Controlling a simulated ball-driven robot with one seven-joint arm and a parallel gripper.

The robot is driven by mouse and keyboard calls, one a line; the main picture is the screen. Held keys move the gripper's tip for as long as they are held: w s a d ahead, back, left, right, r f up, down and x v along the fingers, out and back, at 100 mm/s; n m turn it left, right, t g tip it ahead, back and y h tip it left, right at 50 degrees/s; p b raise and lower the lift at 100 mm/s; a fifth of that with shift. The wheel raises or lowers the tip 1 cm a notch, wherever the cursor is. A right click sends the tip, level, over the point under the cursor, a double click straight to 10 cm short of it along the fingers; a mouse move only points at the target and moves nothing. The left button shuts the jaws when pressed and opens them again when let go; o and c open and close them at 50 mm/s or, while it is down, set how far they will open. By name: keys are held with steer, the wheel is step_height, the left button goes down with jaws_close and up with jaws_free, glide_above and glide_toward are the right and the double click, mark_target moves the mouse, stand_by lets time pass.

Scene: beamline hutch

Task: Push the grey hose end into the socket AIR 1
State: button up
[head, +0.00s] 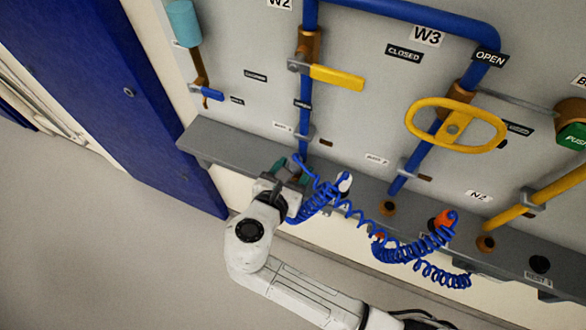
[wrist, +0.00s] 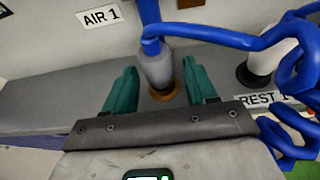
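In the wrist view the grey hose end (wrist: 156,68) stands about upright on the brass ring of a socket (wrist: 164,93), under the AIR 1 label (wrist: 98,17). Its lower end meets the ring; I cannot tell how deep it sits. A blue hose leaves its top. My gripper (wrist: 161,82) is open, with one teal finger on each side of the hose end and a gap on both sides. In the head view my gripper (head: 292,176) is at the ledge by the blue coil, and the hose end there is largely hidden.
A white hose end (wrist: 264,62) stands in a black holder by the REST 1 label (wrist: 262,99). It also shows in the head view (head: 344,182). An orange hose end (head: 443,219), brass sockets (head: 388,208) and blue coils lie right along the ledge (head: 225,146).

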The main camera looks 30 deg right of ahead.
steer(key=shift+o, duration=0.3)
steer(key=shift+a, duration=0.1)
steer(key=v, duration=1)
steer(key=shift+s+a+r+b, duration=0.15)
steer(key=shift+s+r+b, duration=0.1)
steer(key=shift+b, duration=0.15)
